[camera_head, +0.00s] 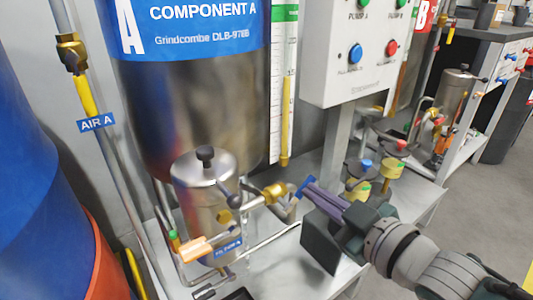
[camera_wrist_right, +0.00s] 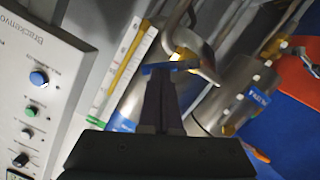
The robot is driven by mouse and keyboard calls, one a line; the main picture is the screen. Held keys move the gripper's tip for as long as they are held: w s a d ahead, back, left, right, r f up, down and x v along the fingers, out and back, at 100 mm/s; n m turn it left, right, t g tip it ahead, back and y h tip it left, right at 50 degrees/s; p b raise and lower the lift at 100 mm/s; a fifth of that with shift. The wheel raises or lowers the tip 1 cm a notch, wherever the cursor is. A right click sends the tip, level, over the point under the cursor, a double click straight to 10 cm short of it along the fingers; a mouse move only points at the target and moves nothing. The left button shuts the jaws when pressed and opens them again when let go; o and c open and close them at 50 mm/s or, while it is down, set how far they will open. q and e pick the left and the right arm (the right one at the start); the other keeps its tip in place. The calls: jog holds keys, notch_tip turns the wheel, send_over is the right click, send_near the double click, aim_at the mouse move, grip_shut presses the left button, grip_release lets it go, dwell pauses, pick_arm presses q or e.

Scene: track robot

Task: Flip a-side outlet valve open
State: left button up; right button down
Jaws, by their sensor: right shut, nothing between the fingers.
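The outlet valve on the A side appears as a brass body (camera_head: 275,192) on the pipe right of the steel filter canister (camera_head: 205,190). A short blue lever (camera_head: 305,187) shows beside it. My right gripper (camera_head: 312,193) comes in from the lower right, its purple-grey fingers shut and empty, tips at the blue lever. In the right wrist view the blue lever (camera_wrist_right: 170,67) lies across just beyond the closed fingertips (camera_wrist_right: 161,82). I cannot tell whether they touch it. My left gripper is not in view.
The Component A tank (camera_head: 200,100) stands behind the canister. The control box (camera_head: 365,50) with buttons hangs above the arm. An orange lever (camera_head: 195,250) sits low left by the canister. Several brass fittings with coloured caps (camera_head: 393,167) stand right of the fingers.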

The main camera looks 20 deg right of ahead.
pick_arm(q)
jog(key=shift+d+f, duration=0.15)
pick_arm(e)
jog(key=shift+w+d+f+m, duration=0.15)
jog(key=shift+d+f+m, duration=0.15)
jog(key=shift+m, duration=0.6)
pick_arm(q)
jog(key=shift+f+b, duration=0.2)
jog(key=shift+b, duration=0.15)
pick_arm(e)
jog(key=shift+d+f+m+y, duration=0.2)
jog(key=shift+f+m+y, duration=0.1)
jog(key=shift+m, duration=0.3)
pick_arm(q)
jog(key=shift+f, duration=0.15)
pick_arm(e)
jog(key=shift+w+d+f+m, duration=0.1)
jog(key=shift+m, duration=0.2)
dwell(0.5)
